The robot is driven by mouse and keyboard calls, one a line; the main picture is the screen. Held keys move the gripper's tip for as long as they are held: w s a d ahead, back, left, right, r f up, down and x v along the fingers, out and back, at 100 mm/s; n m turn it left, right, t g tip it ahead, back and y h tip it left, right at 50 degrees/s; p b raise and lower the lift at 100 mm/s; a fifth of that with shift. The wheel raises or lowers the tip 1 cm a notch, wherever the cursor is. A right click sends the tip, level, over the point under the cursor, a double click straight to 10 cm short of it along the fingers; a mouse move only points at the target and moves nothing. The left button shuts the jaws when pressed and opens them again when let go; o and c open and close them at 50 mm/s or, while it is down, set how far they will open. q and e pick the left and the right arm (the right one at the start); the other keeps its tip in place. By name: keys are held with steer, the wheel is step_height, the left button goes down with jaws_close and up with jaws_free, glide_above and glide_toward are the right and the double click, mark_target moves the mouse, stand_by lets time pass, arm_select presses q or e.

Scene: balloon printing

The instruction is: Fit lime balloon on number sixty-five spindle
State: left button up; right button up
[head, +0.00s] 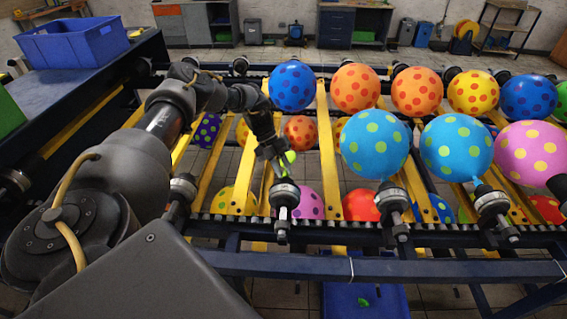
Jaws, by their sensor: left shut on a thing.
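My left gripper (272,153) points down, shut on the small, limp lime balloon (289,158). The balloon is just above an empty black and silver spindle (284,196) on the machine's front row. I cannot tell whether the balloon touches the spindle's tip. No spindle number is readable, so I cannot confirm which one is sixty-five. My right gripper is not in view.
Inflated spotted balloons, such as a blue one (374,143) and a pink one (529,153), stand close to the right. Another bare spindle (182,190) is to the left. Yellow bars (327,150) run between rows. A blue bin (73,43) sits at the left.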

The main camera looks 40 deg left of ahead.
arm_select(q)
steer(key=shift+s+d+p, duration=0.15)
steer(key=shift+s+p, duration=0.05)
steer(key=shift+p, duration=0.15)
stand_by(0.4)
steer(key=o, duration=0.8)
steer(key=shift+o, duration=0.2)
steer(key=p+v, duration=0.4)
steer(key=v, duration=0.5)
